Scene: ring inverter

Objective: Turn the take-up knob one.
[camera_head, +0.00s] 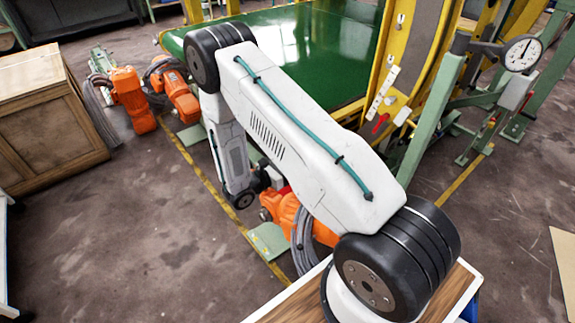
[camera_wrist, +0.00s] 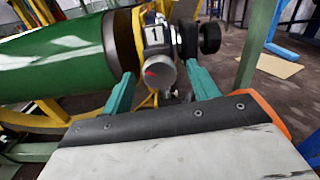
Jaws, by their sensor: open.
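In the wrist view a round grey knob (camera_wrist: 161,77) with a red mark on its face sits below a white plate marked "1" (camera_wrist: 157,35). I take it as take-up knob one. My gripper (camera_wrist: 159,69) is open, with one teal finger to the left of the knob and one to the right. Gaps show between the fingers and the knob, and nothing is held. I cannot tell whether the fingertips reach as far as the knob. In the head view my arm hides the knob, and my gripper cannot be made out.
A green roller (camera_wrist: 60,62) lies left of the knob, and a black round part (camera_wrist: 210,38) sticks out to its right. In the head view are a green belt (camera_head: 300,45), orange motors (camera_head: 130,98), a wooden crate (camera_head: 45,120) and a dial gauge (camera_head: 522,53). Open floor lies at left.

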